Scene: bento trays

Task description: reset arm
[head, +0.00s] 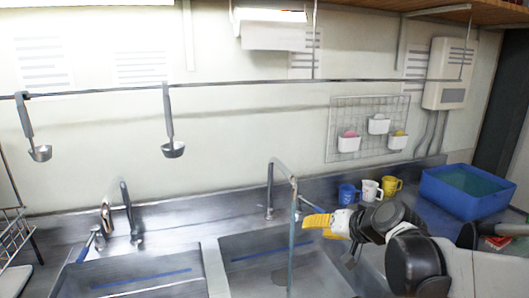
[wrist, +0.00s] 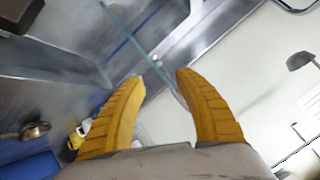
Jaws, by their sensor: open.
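My gripper (head: 318,223) shows in the head view with yellow ribbed fingers, held above the right side of the sink area and pointing left. My dark arm links reach in from the lower right behind it. In the wrist view my gripper (wrist: 161,78) has its two yellow fingers spread apart with nothing between them. A thin, pale bluish vertical bar (head: 292,250) stands just left of the fingertips in the head view. It also crosses behind the fingers in the wrist view; I cannot tell how far it is from them.
Two steel sinks, left (head: 140,285) and right (head: 270,245), have taps at the back. Blue (head: 347,194), white (head: 370,190) and yellow (head: 392,185) mugs stand on the back ledge beside a blue bin (head: 465,202). Ladles (head: 172,150) hang from a rail. The air above the left sink is clear.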

